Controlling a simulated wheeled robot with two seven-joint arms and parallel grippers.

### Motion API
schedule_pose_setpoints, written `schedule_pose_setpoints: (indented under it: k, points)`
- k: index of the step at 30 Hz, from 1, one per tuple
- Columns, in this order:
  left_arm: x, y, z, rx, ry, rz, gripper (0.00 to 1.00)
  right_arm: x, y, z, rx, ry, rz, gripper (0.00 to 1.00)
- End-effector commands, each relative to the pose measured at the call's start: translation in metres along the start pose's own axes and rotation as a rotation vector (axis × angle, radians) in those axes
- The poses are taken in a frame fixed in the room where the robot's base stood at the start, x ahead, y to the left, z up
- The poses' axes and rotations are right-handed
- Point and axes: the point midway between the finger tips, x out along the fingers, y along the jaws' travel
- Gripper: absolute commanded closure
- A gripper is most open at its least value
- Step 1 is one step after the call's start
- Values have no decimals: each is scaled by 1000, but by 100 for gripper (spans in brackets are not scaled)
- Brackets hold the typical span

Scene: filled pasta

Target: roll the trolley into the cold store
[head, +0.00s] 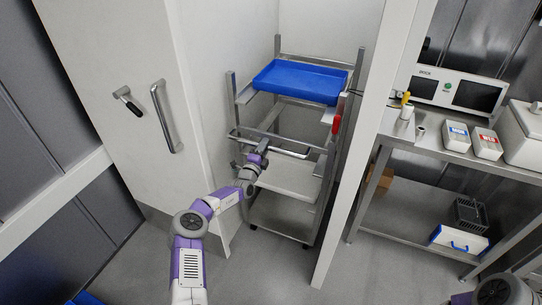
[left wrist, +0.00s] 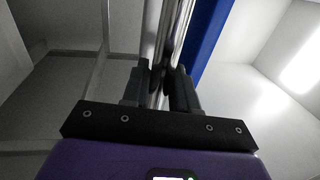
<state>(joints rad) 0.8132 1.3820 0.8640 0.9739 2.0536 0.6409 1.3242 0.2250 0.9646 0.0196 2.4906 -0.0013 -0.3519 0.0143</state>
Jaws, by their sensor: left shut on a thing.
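The metal rack trolley (head: 315,215) stands upright inside the pale-walled cold store (head: 325,30), seen through its doorway. A blue tray (head: 300,80) lies on its top level and a pale tray (head: 290,180) on a lower one. My left gripper (head: 262,147) reaches in and is shut on the trolley's front handle bar (head: 290,152). In the left wrist view the left gripper's fingers (left wrist: 160,85) close around a shiny metal bar (left wrist: 155,35). Of my right arm only a link shows at the bottom right; its gripper is out of view.
The open white door (head: 140,60) with its handle (head: 167,115) stands left of my left arm. The door post (head: 355,140) is close to the trolley's right side. A steel bench (head: 440,155) with boxes and a machine stands further right. The floor before the doorway is clear.

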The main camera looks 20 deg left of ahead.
Motion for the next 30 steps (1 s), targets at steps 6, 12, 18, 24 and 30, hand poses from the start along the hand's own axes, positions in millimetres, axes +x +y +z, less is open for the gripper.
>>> schedule_pose_setpoints:
  k: [6, 12, 18, 24, 30]
  points:
    - [3, 1, 10, 3, -13, 1, 100, 7, 2, 0, 0, 0, 0, 57]
    - [4, -1, 10, 3, -13, -1, 100, 6, 2, 0, 0, 0, 0, 57]
    - [5, -2, 10, 3, -14, -3, 69, 6, 2, 0, 0, 0, 0, 57]
    - [4, -1, 10, 3, -13, -1, 55, 6, 2, 0, 0, 0, 0, 57]
    - [3, 0, 10, 2, -13, 1, 55, 6, 2, 0, 0, 0, 0, 57]
